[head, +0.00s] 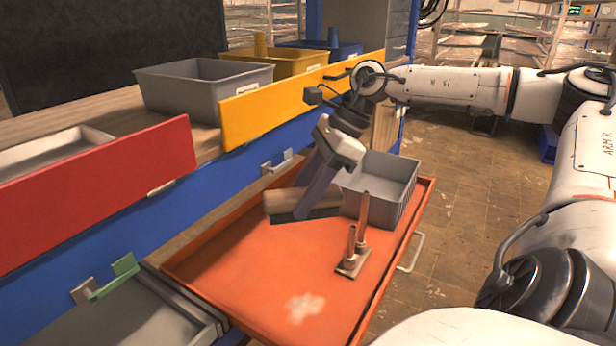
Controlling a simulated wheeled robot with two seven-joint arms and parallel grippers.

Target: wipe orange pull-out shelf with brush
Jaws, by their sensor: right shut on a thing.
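The orange pull-out shelf (240,270) is drawn out from the blue cabinet in the head view. A pale, whitish patch (305,306) lies on its surface near the front. My right gripper (308,203) reaches down over the back of the shelf. It is shut on a brush (285,206) with a wooden-looking body and a dark lower edge. The brush is at the shelf's back left part, close to the surface; I cannot tell whether it touches. The gripper hides part of the brush. My left gripper is not in view.
A grey bin (398,183) stands on the shelf right of the brush. A grey drawer (150,318) is open at lower left. The shelf's front left surface is clear.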

